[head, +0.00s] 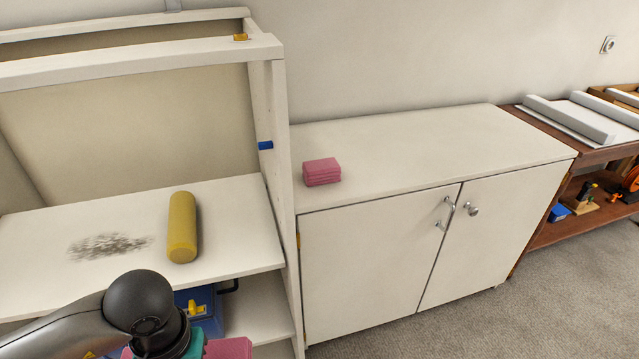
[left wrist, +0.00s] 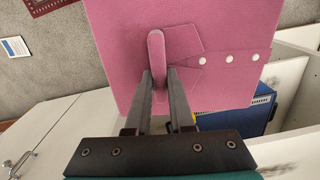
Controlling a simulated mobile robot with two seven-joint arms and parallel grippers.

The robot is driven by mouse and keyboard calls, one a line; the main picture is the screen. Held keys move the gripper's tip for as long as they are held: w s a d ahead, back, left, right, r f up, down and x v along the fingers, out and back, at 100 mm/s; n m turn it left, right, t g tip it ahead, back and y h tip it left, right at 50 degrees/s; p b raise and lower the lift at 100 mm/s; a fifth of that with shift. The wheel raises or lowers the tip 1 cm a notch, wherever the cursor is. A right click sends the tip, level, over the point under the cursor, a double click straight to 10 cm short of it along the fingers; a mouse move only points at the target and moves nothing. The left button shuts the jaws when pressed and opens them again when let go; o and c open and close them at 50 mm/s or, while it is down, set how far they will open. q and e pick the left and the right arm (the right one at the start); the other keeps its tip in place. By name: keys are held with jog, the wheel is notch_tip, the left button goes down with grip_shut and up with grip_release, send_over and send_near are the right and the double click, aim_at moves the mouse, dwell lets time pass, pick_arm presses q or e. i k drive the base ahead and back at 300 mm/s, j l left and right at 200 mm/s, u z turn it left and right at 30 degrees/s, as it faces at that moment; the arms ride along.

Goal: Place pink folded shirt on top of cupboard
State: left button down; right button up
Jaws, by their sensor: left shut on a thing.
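My left gripper (left wrist: 166,85) is shut on the pink folded shirt (left wrist: 190,20), pinching a raised fold of it; a row of white buttons shows on the cloth. In the head view the shirt (head: 229,348) shows only as pink edges at the bottom, beside my left wrist, in front of the open shelf unit. The fingertips are hidden there. The white cupboard (head: 400,150) stands right of the shelf unit with both doors shut. A small pink folded stack (head: 322,172) lies on its top near the left front edge. My right gripper is not in view.
The white shelf unit's side panel (head: 283,200) rises above the cupboard top. A yellow cylinder (head: 182,228) and a dark smudge are on its shelf; a blue case (head: 205,300) is below. The cupboard top's middle and right are clear. A brown workbench (head: 560,140) stands at right.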

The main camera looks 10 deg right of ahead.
aim_at(415, 140)
jog(key=i+l, duration=0.1)
jog(key=l, duration=0.35)
jog(key=i+l+z, duration=0.1)
jog(key=l, duration=0.3)
jog(key=i+l, duration=0.15)
jog(key=l, duration=0.3)
jog(key=i+l+z, duration=0.1)
jog(key=l, duration=0.35)
